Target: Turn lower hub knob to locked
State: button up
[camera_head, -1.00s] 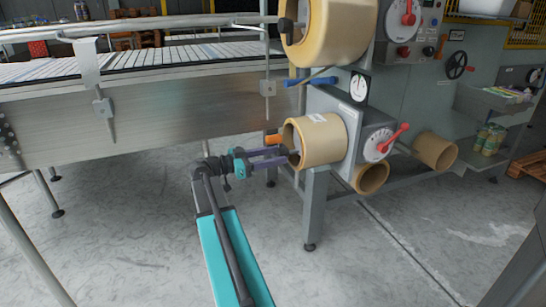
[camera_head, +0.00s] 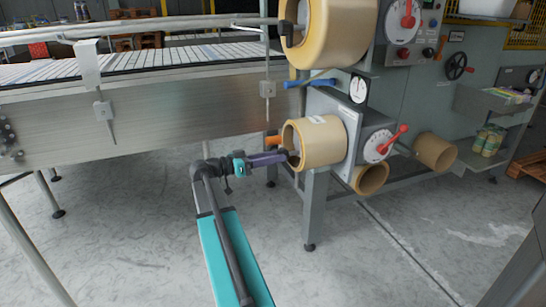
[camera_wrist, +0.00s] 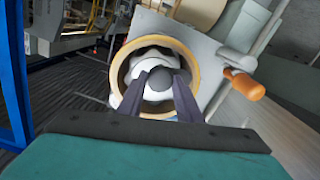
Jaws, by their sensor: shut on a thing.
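The lower tape roll (camera_head: 322,142) sits on the machine side, its open core facing my gripper (camera_head: 289,157). In the wrist view, the tan core ring (camera_wrist: 119,66) surrounds a pale hub (camera_wrist: 158,90). A dark knob (camera_wrist: 181,79) is at the hub's middle. My gripper (camera_wrist: 160,72) has its two purple-grey fingers reaching into the core, one on each side of the knob, and is shut on it. In the head view the fingers overlap, one behind the other. The knob's marking and exact angle cannot be read.
An orange handle (camera_head: 272,139) stands just beside the roll's rim; it also shows close to the right of my fingers in the wrist view (camera_wrist: 243,85). A blue lever (camera_head: 310,82) and the upper roll (camera_head: 335,25) are above. A red lever (camera_head: 393,138) is at right.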

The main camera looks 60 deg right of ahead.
jog(key=shift+n+p, duration=4.9)
jog(key=shift+n, duration=2.8)
jog(key=o, duration=1)
jog(key=shift+o, duration=0.2)
jog(key=shift+w, duration=0.1)
jog(key=v, duration=1.3)
jog(key=shift+w+a+b, duration=0.15)
jog(key=shift+a+b, duration=0.2)
jog(key=shift+b, duration=0.05)
